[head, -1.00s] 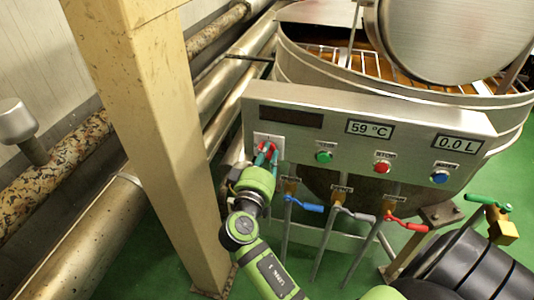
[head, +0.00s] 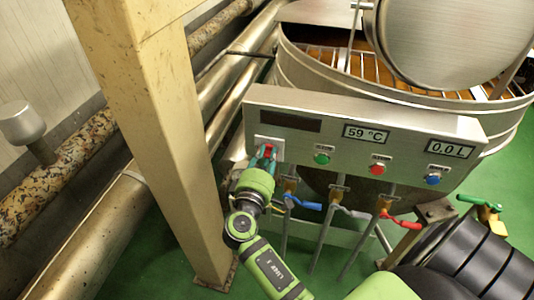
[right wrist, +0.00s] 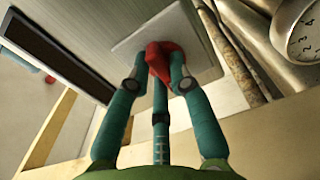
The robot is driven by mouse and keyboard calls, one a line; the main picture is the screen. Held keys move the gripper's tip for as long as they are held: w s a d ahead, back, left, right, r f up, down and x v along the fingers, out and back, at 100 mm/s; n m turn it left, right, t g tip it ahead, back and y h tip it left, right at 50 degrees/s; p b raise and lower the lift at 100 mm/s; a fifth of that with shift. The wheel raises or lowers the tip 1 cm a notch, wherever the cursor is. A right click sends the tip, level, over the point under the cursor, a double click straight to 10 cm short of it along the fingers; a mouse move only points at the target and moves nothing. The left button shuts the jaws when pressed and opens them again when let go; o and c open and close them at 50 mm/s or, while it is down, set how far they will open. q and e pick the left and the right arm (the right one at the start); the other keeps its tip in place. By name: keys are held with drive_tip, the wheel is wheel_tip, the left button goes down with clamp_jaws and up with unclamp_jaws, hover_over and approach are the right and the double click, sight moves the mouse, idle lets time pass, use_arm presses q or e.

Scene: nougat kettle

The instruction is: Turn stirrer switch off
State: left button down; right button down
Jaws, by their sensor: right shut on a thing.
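The stirrer switch is a red knob (right wrist: 163,62) on a pale square plate (right wrist: 188,20) at the left end of the metal control panel (head: 348,112). In the head view the knob (head: 269,150) shows only in part behind my fingers. My right gripper (head: 264,158) reaches up to it from below. In the right wrist view the teal fingers of my right gripper (right wrist: 158,78) close around the red knob, touching its sides. Part of the knob is hidden by the fingertips. My left gripper is not in view.
The panel carries green (head: 322,158), red (head: 377,169) and blue (head: 432,179) buttons. Valves with blue (head: 303,203) and red (head: 402,222) handles sit below. A beige post (head: 160,130) stands close left of my arm. The kettle (head: 400,85) is behind the panel.

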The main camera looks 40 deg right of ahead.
drive_tip(key=shift+n, duration=0.4)
drive_tip(key=c, duration=1.1)
unclamp_jaws()
